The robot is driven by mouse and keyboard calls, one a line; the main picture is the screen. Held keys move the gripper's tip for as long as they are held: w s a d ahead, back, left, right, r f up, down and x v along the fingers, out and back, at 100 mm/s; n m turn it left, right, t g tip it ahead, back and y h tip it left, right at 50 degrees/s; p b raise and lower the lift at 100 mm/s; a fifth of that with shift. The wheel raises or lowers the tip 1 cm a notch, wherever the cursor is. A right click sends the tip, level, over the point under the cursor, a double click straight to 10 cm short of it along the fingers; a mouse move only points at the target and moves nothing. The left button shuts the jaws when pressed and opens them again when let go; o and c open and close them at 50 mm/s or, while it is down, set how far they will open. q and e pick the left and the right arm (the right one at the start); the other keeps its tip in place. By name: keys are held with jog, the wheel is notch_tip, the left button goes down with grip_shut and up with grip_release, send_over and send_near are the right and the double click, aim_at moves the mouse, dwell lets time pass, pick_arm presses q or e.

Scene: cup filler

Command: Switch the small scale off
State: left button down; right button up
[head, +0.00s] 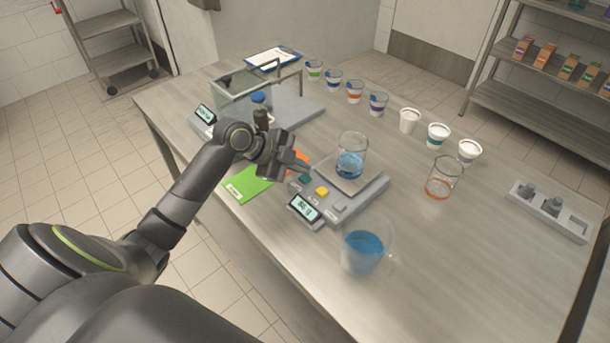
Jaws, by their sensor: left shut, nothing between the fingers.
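A grey scale (371,200) stands in the middle of the table. A glass beaker with blue liquid (351,160) stands on its pan. Its front panel has a teal button (305,179), a yellow button (322,191) and a grey button (339,206). Its tilted display (304,208) is lit with dark characters, too small to read. My left gripper (302,164) is shut and empty, just behind and above the teal button; I cannot tell whether it touches the scale. A second, larger balance with a glass enclosure (240,90) stands behind. My right gripper is out of view.
A glass vessel of blue liquid (363,252) stands close in front of the scale. A green card (248,184) lies left of it. A beaker with orange liquid (441,182), several cups (410,120) and a grey weight holder (549,216) stand to the right. The front right tabletop is clear.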

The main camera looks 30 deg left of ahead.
aim_at(300, 178)
pick_arm(q)
jog(key=shift+f, duration=0.1)
dwell(0.3)
jog(key=shift+f+b, duration=0.35)
jog(key=shift+f, duration=0.25)
dwell(0.3)
jog(key=shift+r, duration=0.15)
jog(key=shift+r+p, duration=0.35)
jog(key=shift+r, duration=0.2)
notch_tip(300, 178, up, 6)
jog(key=p, duration=0.4)
jog(key=shift+p, duration=0.4)
dwell(0.3)
